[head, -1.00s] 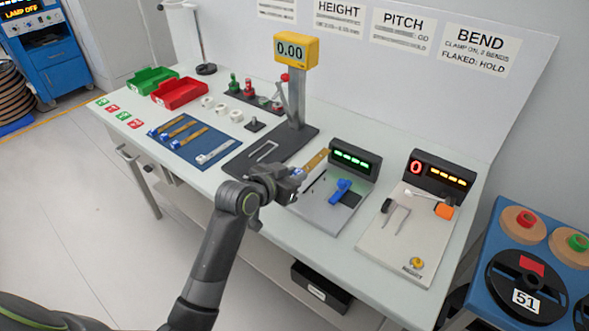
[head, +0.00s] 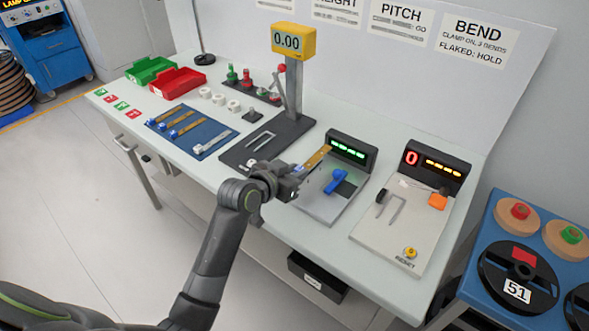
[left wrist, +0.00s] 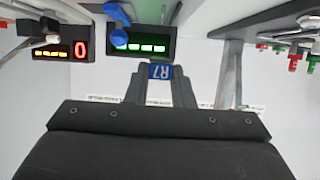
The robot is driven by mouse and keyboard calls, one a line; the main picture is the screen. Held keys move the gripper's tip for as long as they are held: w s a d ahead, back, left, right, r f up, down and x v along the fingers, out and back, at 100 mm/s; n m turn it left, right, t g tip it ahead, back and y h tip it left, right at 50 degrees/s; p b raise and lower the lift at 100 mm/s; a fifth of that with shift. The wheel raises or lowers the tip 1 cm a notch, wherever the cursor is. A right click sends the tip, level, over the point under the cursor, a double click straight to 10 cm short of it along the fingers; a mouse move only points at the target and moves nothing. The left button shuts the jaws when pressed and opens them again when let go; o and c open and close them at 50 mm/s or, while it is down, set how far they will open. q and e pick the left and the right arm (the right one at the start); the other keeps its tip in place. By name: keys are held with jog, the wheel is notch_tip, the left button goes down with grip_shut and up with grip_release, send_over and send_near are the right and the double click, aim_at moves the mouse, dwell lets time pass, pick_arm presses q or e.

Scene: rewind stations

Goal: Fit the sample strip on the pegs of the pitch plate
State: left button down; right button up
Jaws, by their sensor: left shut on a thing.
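My left gripper (head: 294,184) is shut on the sample strip (head: 317,157), a brass-coloured strip with a blue tag. The strip sticks out up and to the right, over the far left part of the pitch plate (head: 318,207). The gripper is at that plate's left edge. In the left wrist view the fingers (left wrist: 161,88) pinch the blue tag (left wrist: 162,71), marked R7. The plate has a blue lever (head: 335,181) and a display (head: 348,149) lit green. I cannot make out the pegs or whether the strip touches the plate. My right gripper is not in view.
The gauge stand (head: 293,85) reading 0.00 stands left of the pitch plate. The bend station (head: 390,235) is to the right. A blue mat (head: 206,133) with more strips and red (head: 178,82) and green (head: 151,69) trays lie further left.

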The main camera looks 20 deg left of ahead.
pick_arm(q)
jog(key=shift+f+b, duration=1.2)
jog(key=shift+f, duration=1)
jog(key=shift+p, duration=0.75)
jog(key=shift+f+b, duration=0.8)
jog(key=shift+f, duration=0.35)
jog(key=c, duration=1.2)
grip_release()
jog(key=v, duration=1.7)
jog(key=shift+s+a+r, duration=0.1)
jog(key=shift+s+r, duration=0.05)
